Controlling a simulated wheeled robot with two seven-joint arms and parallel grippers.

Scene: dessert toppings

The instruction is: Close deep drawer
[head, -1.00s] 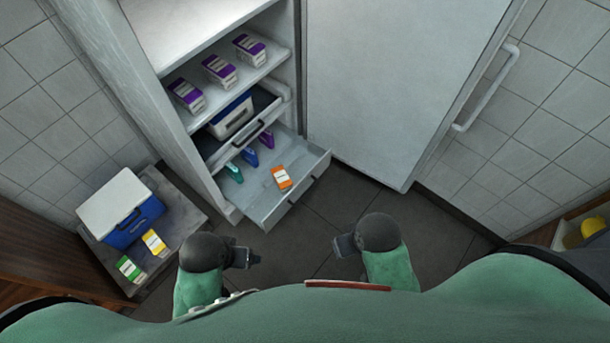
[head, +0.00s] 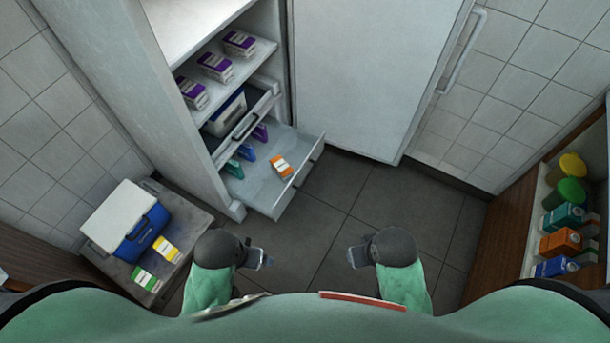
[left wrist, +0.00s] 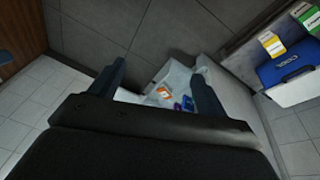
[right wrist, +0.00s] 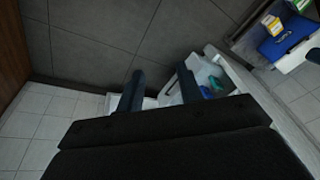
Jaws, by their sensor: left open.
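The deep drawer (head: 262,198) is pulled out at the bottom of the white fridge. It holds an orange-and-white carton (head: 281,166) and teal, blue and purple items at its back. My left gripper (head: 266,259) is open and empty, in front of the drawer and apart from it. My right gripper (head: 354,257) is to the right of the drawer, away from it; its fingers show apart with nothing between them. The drawer's contents also show between the fingers in the left wrist view, and part of the drawer in the right wrist view.
The fridge door (head: 375,75) stands wide open at the back. A shallower drawer (head: 258,114) with a white box is above. A low platform (head: 190,215) at left holds a blue-and-white cooler (head: 130,225) and two cartons. The middle floor is clear.

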